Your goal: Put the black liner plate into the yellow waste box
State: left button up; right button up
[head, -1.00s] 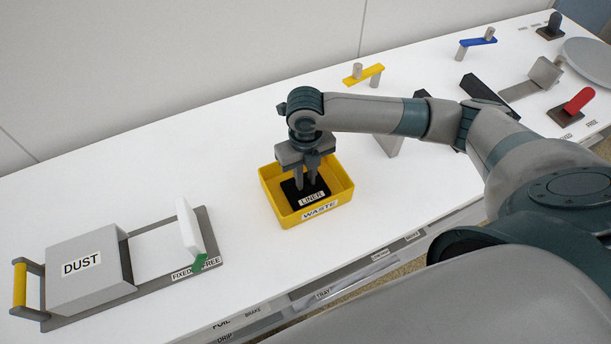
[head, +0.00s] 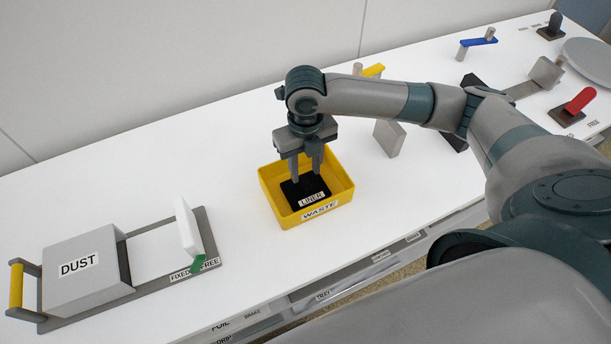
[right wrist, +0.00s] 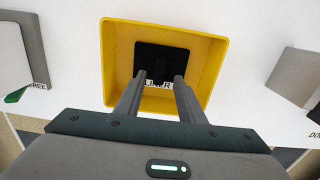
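The black liner plate (head: 305,188), with a white LINER label, lies inside the yellow waste box (head: 277,209) on the white table. The plate also shows in the right wrist view (right wrist: 162,58), resting within the walls of the yellow box (right wrist: 112,55). My right gripper (head: 306,180) is above the box, pointing down. Its two fingers are apart with nothing held between them, and the right wrist view shows the open fingertips (right wrist: 159,84) in front of the plate. My left gripper is not in view.
A grey DUST block (head: 88,265) on a rail with a white upright plate (head: 195,228) stands at the left. A grey block (head: 390,138) stands right of the box. Blue (head: 478,42) and red (head: 579,101) levers are at the far right. Table around the box's left is clear.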

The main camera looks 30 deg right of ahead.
aim_at(305, 181)
notch_tip(305, 181, up, 8)
jog(key=b, duration=0.1)
jog(key=shift+f, duration=0.1)
dwell(0.8)
